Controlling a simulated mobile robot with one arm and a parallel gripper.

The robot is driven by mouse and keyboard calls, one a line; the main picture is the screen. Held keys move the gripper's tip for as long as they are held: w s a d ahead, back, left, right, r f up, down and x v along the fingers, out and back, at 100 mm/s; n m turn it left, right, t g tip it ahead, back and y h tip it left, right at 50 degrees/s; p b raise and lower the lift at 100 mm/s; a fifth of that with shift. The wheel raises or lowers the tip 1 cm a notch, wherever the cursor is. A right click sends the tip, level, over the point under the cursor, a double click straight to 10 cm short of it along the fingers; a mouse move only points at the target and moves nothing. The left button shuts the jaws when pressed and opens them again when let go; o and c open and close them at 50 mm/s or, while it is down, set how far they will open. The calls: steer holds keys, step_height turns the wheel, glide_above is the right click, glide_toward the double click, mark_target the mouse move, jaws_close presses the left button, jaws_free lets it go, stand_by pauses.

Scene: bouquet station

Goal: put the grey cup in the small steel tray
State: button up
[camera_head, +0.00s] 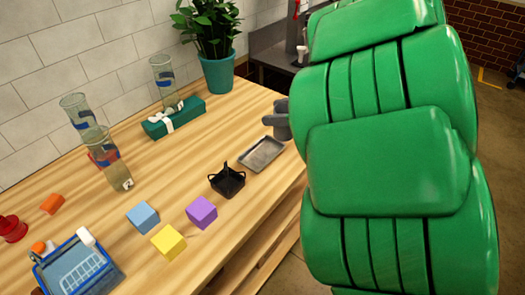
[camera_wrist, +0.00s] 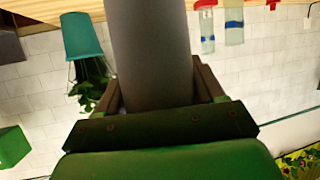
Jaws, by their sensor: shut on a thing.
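The grey cup (camera_wrist: 150,45) fills the middle of the wrist view, seen as a plain grey cylinder between the two fingers. My gripper (camera_wrist: 157,85) is shut on it. In the head view, a grey shape (camera_head: 283,119) shows beside my green arm, just behind the steel tray; it seems to be the held cup with part of the gripper, the rest hidden by the arm. The small steel tray (camera_head: 262,154) lies on the table near its right edge and looks empty. I cannot tell the exact height of the cup above the table.
Purple (camera_head: 202,212), yellow (camera_head: 168,243) and blue (camera_head: 143,217) blocks lie nearer. A teal box with a white bow (camera_head: 174,118), glass vases (camera_head: 113,165) and a potted plant (camera_head: 218,72) stand further back.

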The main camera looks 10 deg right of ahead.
steer(key=s+a+f+n+g+y, duration=0.1)
steer(key=s+a+n+g, duration=0.25)
steer(key=s, duration=0.35)
glide_above(257, 155)
steer(key=shift+f, duration=5.2)
steer(key=shift+a+f+g+y, duration=0.1)
steer(key=shift+f+g+y, duration=0.25)
steer(key=shift+f, duration=1.05)
steer(key=shift+f, duration=0.15)
steer(key=o, duration=1.1)
